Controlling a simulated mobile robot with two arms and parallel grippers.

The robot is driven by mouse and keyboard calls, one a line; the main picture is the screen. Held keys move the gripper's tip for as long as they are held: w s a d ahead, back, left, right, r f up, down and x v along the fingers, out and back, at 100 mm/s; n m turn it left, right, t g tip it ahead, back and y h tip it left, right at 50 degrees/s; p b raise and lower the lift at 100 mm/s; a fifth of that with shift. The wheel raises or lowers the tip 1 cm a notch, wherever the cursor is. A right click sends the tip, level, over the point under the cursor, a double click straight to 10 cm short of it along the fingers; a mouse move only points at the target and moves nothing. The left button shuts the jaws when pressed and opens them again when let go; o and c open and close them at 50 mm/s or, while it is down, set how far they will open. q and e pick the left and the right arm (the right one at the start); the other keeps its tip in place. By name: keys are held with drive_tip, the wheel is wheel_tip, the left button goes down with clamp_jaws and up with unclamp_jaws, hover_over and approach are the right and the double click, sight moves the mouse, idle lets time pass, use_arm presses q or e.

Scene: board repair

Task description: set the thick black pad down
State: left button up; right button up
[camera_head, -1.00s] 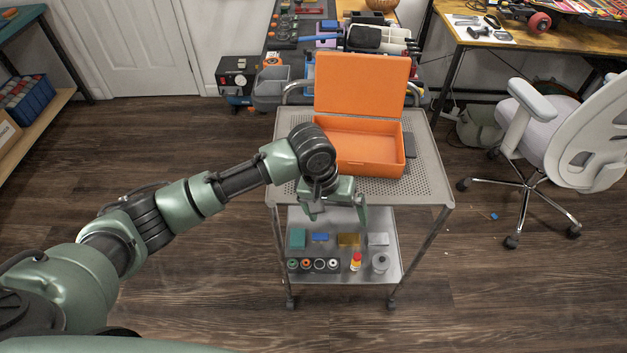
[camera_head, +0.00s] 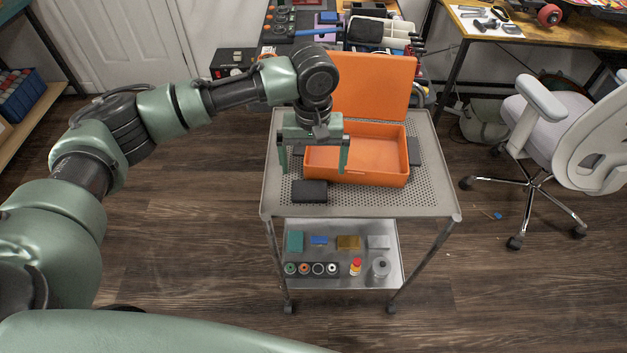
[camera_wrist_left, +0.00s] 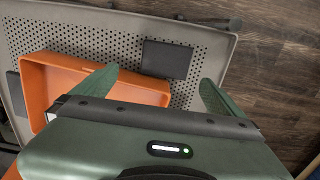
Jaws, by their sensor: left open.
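The thick black pad (camera_head: 310,192) lies flat on the perforated top of the grey cart (camera_head: 380,203), near its front left, in front of the orange box. It also shows in the left wrist view (camera_wrist_left: 166,59), apart from the fingers. My left gripper (camera_head: 313,168) is open and empty above the cart top, between the pad and the box's left part. Its two spread fingers show in the left wrist view (camera_wrist_left: 157,80). My right gripper is not in view.
The open orange box (camera_head: 360,178) stands on the cart with its lid (camera_head: 372,86) raised at the back. Another dark pad (camera_head: 414,151) lies right of it. The lower shelf holds small blocks and bottles. An office chair (camera_head: 560,130) stands at right.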

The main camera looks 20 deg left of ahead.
sight(310, 189)
use_arm(q)
drive_tip(key=shift+w+a+f, duration=0.15)
drive_tip(key=shift+f, duration=0.2)
drive_tip(key=f, duration=0.4)
drive_tip(key=s+f, duration=0.1)
drive_tip(key=f, duration=0.1)
drive_tip(key=shift+a+f, duration=0.2)
drive_tip(key=shift+f, duration=0.2)
drive_tip(key=shift+r, duration=0.1)
drive_tip(key=c, duration=1.9)
